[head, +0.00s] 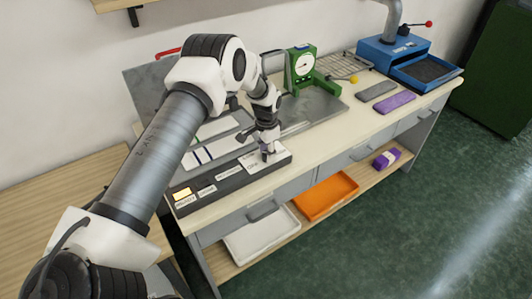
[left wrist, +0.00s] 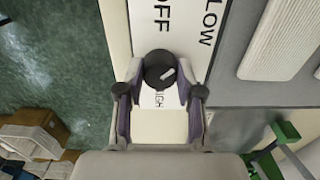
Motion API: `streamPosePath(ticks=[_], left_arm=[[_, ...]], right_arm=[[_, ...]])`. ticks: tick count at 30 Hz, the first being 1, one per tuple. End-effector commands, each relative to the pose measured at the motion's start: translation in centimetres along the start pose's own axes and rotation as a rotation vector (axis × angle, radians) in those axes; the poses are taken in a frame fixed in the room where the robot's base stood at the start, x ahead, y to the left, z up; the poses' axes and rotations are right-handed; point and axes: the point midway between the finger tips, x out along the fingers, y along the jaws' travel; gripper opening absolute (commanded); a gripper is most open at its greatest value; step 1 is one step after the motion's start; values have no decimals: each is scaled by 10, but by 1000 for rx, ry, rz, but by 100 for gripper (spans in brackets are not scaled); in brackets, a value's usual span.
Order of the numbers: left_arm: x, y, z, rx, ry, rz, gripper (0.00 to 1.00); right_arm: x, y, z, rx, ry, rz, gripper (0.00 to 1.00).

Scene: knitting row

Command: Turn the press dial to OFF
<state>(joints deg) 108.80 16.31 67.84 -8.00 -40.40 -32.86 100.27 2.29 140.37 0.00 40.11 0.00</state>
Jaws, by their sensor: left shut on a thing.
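The press dial (left wrist: 160,66) is a round black knob with a short white mark on the lower right of its cap in the left wrist view. It sits on a white label plate (left wrist: 143,30) reading OFF above the dial, LOW at upper right and HIGH below, partly covered. My left gripper (left wrist: 160,82) is shut on the dial, one finger on each side. In the head view my left gripper (head: 267,150) points down at the right end of the dark control panel (head: 226,186); the dial is hidden there by the fingers.
A yellow lit label (head: 182,194) shows at the panel's left end. A green dial gauge stand (head: 303,68) and a blue machine (head: 395,50) stand further along the bench. An orange tray (head: 326,195) and a white tray (head: 262,236) lie on the lower shelf.

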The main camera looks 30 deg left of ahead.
Motion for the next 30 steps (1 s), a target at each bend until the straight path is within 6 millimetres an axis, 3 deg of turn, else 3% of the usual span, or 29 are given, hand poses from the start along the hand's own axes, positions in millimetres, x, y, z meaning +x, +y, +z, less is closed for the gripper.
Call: streamPosePath(ticks=[1, 18, 30], left_arm=[[6, 3, 2, -38, -7, 5, 2], [5, 3, 3, -563, -10, 4, 2], [5, 3, 3, -780, -11, 2, 2]], right_arm=[[4, 0, 0, 0, 0, 0, 97], [12, 0, 0, 0, 0, 0, 97], [13, 0, 0, 0, 0, 0, 97]])
